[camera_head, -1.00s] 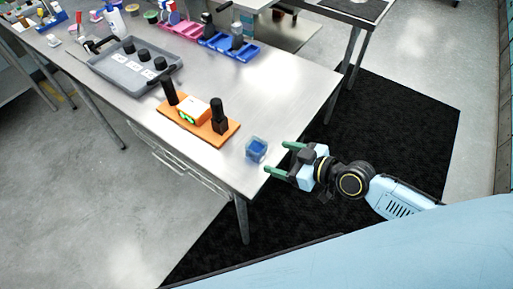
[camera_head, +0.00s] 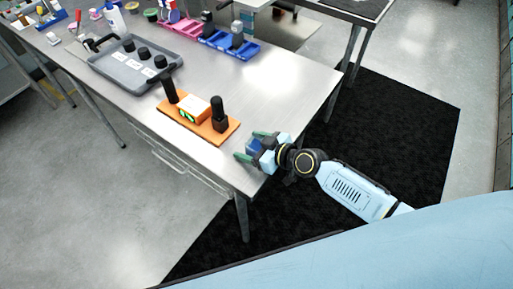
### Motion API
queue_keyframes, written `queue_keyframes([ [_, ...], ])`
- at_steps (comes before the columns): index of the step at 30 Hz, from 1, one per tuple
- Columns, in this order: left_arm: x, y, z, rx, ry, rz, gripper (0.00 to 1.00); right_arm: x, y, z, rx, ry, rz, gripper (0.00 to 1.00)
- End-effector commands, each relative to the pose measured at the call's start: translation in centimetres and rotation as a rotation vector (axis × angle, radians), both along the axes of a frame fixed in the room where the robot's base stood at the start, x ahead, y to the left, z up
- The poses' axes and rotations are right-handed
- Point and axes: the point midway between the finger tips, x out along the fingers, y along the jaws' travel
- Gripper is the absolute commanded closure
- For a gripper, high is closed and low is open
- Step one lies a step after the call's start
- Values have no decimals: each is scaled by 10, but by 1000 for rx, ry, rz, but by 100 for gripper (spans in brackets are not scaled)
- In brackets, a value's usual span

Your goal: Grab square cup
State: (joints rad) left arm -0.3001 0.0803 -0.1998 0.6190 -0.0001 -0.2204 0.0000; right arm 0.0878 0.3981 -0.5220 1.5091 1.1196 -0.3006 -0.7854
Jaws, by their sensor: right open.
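The square cup (camera_head: 255,146) is small and clear with blue inside, and stands near the corner of the metal table (camera_head: 285,92). My right gripper (camera_head: 253,146) is at the cup with its two green fingers open, one on the far side and one on the near side of it. The cup is partly hidden by the gripper. I cannot tell whether the fingers touch it. My left gripper is not in view.
A grey tray (camera_head: 118,75) with black knobs is farther left. Blue bins (camera_head: 245,52) and pink bins stand at the back. The table's right part is clear.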

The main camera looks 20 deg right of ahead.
Motion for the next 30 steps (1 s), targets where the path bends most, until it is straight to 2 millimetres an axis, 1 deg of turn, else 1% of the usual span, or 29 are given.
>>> queue_keyframes([
  [4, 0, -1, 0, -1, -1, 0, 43, 0, 0, 0, 0, 0, 0, 27],
  [15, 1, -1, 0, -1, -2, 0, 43, 0, -1, 0, 0, 0, -1, 75],
  [20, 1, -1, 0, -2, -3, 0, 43, 0, -1, 1, 0, -1, -1, 75],
  [23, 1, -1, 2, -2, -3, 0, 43, 0, 0, 4, 1, -1, 0, 75],
  [26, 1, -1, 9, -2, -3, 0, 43, 0, 0, 17, 1, -3, 1, 75],
  [30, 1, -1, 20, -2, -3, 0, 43, 0, 0, 46, 2, -6, 1, 75],
])
